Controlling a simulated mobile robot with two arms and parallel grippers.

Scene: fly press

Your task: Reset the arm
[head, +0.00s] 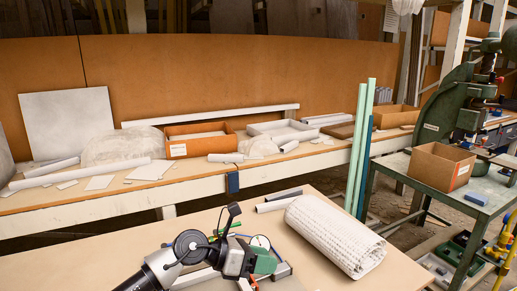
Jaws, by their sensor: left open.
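A green fly press (452,103) stands on a metal bench at the right edge. Its upper part is cut off by the frame, and I cannot make out its swing arm clearly. My left gripper (252,243) is at the lower middle, over the near table (345,262), far to the left of the press. It is open, with a black finger pointing up. Small parts around it partly hide its other finger, and I see nothing held. My right gripper is not in view.
A rolled white textured mat (335,236) lies on the near table, right of my gripper. Green poles (360,140) stand between the tables and the press. A cardboard box (440,167) is on the press bench (478,203). A long bench (110,210) with trays runs behind.

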